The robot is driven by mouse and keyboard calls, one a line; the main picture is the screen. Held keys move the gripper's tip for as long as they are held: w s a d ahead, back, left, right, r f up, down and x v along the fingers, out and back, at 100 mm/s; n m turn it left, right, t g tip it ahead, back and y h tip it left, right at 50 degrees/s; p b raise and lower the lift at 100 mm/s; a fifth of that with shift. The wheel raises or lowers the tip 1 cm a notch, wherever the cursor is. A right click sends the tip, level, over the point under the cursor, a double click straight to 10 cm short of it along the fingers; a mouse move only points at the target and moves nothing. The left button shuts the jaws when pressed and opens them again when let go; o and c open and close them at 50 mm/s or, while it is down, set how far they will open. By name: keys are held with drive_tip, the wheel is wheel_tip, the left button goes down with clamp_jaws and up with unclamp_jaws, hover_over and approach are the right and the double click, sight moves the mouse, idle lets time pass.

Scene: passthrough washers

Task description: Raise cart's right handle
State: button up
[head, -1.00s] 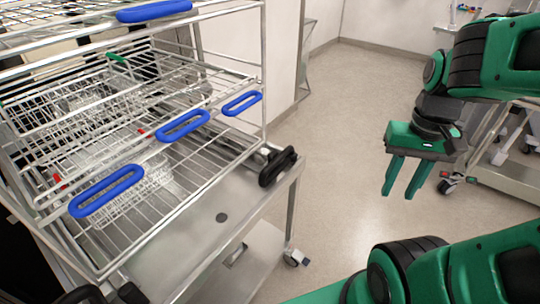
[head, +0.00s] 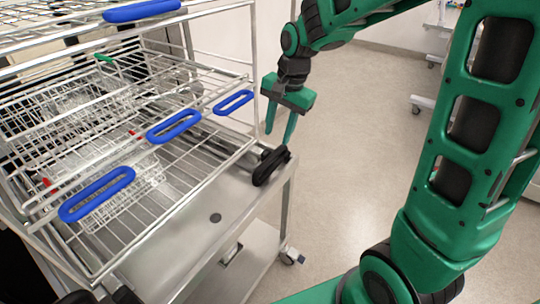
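The metal cart (head: 195,245) stands at the left with a wire rack on its top. Its right handle (head: 271,166) is a black grip at the cart's right corner, lying low against the frame. My gripper (head: 279,138) points downward just above and behind the black handle in the picture. Its two green fingers are apart with nothing between them. The fingertips appear close to the handle, but I cannot tell whether they touch it.
The wire rack (head: 125,185) has blue handles, one at its lower right (head: 233,102), close to my gripper. Open floor (head: 350,165) lies right of the cart. A caster (head: 291,256) shows under the cart's corner. Other wheeled equipment stands at the back right.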

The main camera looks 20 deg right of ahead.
sight(268, 158)
drive_tip(key=f, duration=0.3)
drive_tip(key=w+a+f, duration=0.1)
drive_tip(key=f, duration=0.3)
drive_tip(key=w+a+f, duration=0.1)
drive_tip(key=f, duration=0.2)
drive_tip(key=shift+w+f, duration=0.1)
drive_tip(key=shift+f, duration=0.25)
clamp_jaws()
